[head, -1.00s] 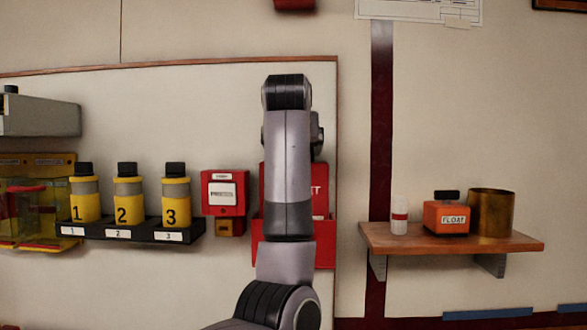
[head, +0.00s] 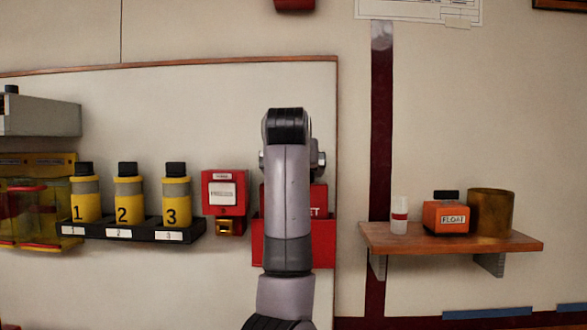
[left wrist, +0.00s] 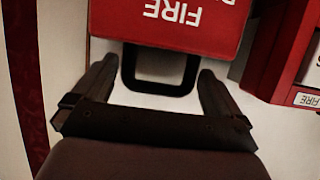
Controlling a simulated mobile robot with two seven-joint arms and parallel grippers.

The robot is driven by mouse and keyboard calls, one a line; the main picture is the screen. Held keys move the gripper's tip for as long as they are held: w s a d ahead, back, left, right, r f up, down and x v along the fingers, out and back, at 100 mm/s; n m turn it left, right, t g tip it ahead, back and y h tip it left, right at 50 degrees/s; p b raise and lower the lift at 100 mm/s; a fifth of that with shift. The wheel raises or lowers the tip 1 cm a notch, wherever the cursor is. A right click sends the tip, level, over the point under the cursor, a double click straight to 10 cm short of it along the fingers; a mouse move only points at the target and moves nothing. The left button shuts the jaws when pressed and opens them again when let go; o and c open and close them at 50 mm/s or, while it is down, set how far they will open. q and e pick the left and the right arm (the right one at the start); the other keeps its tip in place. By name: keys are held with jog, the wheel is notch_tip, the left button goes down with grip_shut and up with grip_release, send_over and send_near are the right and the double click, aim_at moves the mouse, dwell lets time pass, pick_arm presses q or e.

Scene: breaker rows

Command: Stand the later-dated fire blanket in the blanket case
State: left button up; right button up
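The fire blanket is a red pack (head: 318,196) with white lettering, mostly hidden behind my left arm in the head view. It stands upright, its lower part behind the front wall of the red blanket case (head: 324,243). In the left wrist view the pack (left wrist: 165,30) shows upside-down "FIRE" lettering and a black loop handle (left wrist: 160,88). The arm hides this gripper in the head view. No date is readable. My right gripper is not in view.
A red call point (head: 224,192) is close left of the case; it also shows in the left wrist view (left wrist: 295,60). Several numbered yellow canisters (head: 128,200) stand on a black rack further left. A wooden shelf (head: 450,240) holds small items at right.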

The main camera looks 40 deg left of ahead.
pick_arm(q)
jog(key=shift+r, duration=0.15)
jog(key=b+v, duration=0.2)
jog(key=v, duration=1)
jog(key=shift+b, duration=0.35)
